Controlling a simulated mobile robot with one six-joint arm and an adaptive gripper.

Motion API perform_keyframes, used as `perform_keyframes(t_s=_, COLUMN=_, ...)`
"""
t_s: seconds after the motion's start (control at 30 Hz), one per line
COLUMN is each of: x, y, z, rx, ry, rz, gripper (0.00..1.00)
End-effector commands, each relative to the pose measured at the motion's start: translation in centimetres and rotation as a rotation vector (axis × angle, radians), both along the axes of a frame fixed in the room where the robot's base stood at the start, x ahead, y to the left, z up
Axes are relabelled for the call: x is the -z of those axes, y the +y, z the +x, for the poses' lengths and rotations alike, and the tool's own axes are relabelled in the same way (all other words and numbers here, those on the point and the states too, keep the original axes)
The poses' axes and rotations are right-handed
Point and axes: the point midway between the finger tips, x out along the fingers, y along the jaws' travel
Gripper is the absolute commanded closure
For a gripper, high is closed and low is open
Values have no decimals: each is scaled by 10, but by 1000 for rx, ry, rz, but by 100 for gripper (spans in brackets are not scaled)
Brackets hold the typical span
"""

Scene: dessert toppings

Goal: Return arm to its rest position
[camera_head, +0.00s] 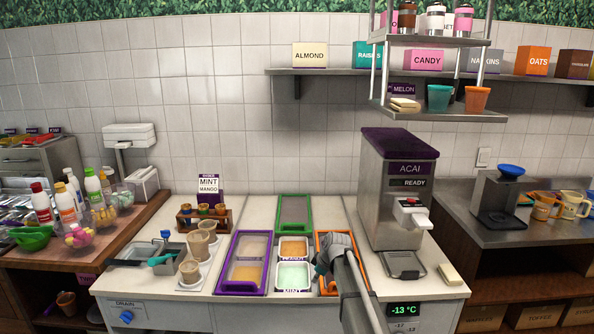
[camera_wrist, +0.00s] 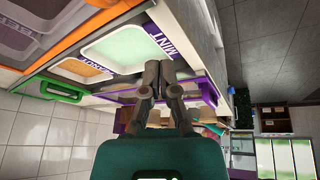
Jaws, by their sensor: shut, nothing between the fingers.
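My arm (camera_head: 356,290) reaches up from the bottom of the head view over the front right of the freezer counter. Its wrist end covers part of an orange-framed hatch. My gripper (camera_wrist: 160,72) shows in the wrist view with its two dark fingers close together, shut and empty. In that tilted view the fingertips overlap the edge of the counter near the mint tub (camera_wrist: 128,48). In the head view I cannot make out the fingers clearly.
The mint tub (camera_head: 294,277) and a purple-framed hatch (camera_head: 232,265) lie left of my arm. The acai machine (camera_head: 398,190) stands at right, with hanging shelves (camera_head: 428,105) above. Cups in holders (camera_head: 190,272) stand at left. The air above the counter's middle looks clear.

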Motion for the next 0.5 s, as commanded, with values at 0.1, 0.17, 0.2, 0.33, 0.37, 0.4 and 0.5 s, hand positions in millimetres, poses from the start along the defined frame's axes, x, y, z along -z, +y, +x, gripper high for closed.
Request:
perform_keyframes(t_s=0.1, x=5, y=-21, z=-61, rx=155, ry=91, rz=-11, gripper=100)
perform_keyframes(t_s=0.17, x=7, y=-30, z=-85, rx=236, ry=133, rz=-20, gripper=100)
perform_keyframes(t_s=0.2, x=8, y=-36, z=-102, rx=291, ry=160, rz=-26, gripper=100)
perform_keyframes(t_s=0.33, x=11, y=-55, z=-156, rx=477, ry=243, rz=-49, gripper=100)
perform_keyframes(t_s=0.37, x=12, y=-60, z=-168, rx=520, ry=259, rz=-55, gripper=100)
perform_keyframes(t_s=0.4, x=13, y=-65, z=-185, rx=579, ry=281, rz=-63, gripper=100)
perform_keyframes(t_s=0.5, x=14, y=-78, z=-225, rx=725, ry=332, rz=-86, gripper=100)
